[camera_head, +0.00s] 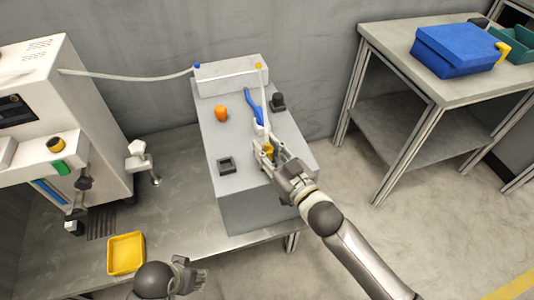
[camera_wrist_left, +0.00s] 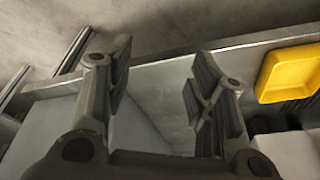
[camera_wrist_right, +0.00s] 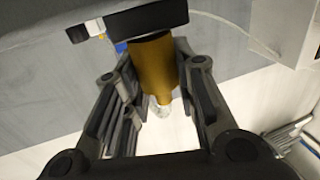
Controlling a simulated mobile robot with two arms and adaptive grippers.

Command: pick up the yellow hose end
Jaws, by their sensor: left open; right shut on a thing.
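The yellow hose end (camera_wrist_right: 152,65) is a gold-yellow cylinder between the fingers of my right gripper (camera_wrist_right: 158,90) in the right wrist view. In the head view the right gripper (camera_head: 266,152) is shut on it above the grey box, and only a small yellow part (camera_head: 268,149) shows between the fingers. A pale hose (camera_head: 262,92) runs near there from a yellow fitting (camera_head: 259,66) at the box's back. My left gripper (camera_head: 188,274) is open and empty, low in the head view near the bench's front edge; its spread fingers also show in the left wrist view (camera_wrist_left: 160,90).
The grey box (camera_head: 225,140) carries an orange knob (camera_head: 221,113), a blue curved piece (camera_head: 252,102) and black parts. A yellow tray (camera_head: 126,254) lies on the bench, left of my left gripper. A white machine (camera_head: 85,110) stands left. A side table with a blue bin (camera_head: 455,52) is right.

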